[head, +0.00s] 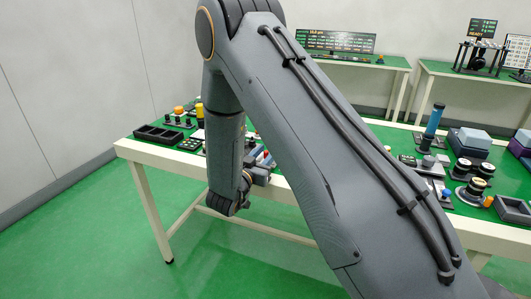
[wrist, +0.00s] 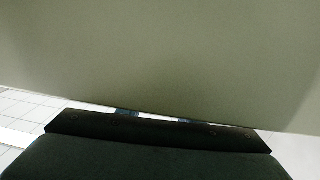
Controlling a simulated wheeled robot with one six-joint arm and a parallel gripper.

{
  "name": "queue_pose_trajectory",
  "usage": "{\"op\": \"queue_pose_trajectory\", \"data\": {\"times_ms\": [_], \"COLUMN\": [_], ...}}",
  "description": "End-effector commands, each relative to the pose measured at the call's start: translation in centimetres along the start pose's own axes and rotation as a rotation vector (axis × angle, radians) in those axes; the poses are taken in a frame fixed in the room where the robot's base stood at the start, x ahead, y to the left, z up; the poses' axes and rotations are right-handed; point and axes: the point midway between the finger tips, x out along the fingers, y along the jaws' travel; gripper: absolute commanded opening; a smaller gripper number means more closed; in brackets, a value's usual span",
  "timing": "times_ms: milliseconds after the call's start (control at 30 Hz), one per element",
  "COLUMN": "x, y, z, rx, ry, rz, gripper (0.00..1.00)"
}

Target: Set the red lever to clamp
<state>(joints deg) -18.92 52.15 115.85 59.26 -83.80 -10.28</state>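The red lever cannot be made out for sure. A small red patch (head: 267,156) shows at the table's front edge in the head view, beside my arm, and is too small to identify. My arm covers much of the middle of the table. My gripper (head: 258,177) is by the front edge of the green-topped table (head: 150,146), partly hidden and small. In the wrist view its dark body (wrist: 158,135) fills the bottom, and a plain grey-beige surface (wrist: 160,60) fills most of the rest. The fingertips are not distinct.
Black trays (head: 158,134) and small knobs stand at the table's left end. A blue cylinder (head: 434,120), grey-purple boxes (head: 470,139) and round black knobs (head: 472,189) stand on the right. Two tables with screens are behind. The green floor at front left is clear.

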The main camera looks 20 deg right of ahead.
Motion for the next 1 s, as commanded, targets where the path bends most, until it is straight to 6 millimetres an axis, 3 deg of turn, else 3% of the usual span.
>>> {"op": "queue_pose_trajectory", "data": {"times_ms": [267,500,767,1000], "x": [0.2,0.2,0.4,0.7], "y": [0.0,0.0,0.4,1.0], "z": [0.0,0.0,-0.1,-0.2], "rx": [0.000,0.000,-0.004,-0.002], "ry": [0.000,0.000,0.002,0.003], "rz": [-0.001,0.000,-0.038,-0.193], "gripper": [0.33,0.00,0.00,0.00]}}
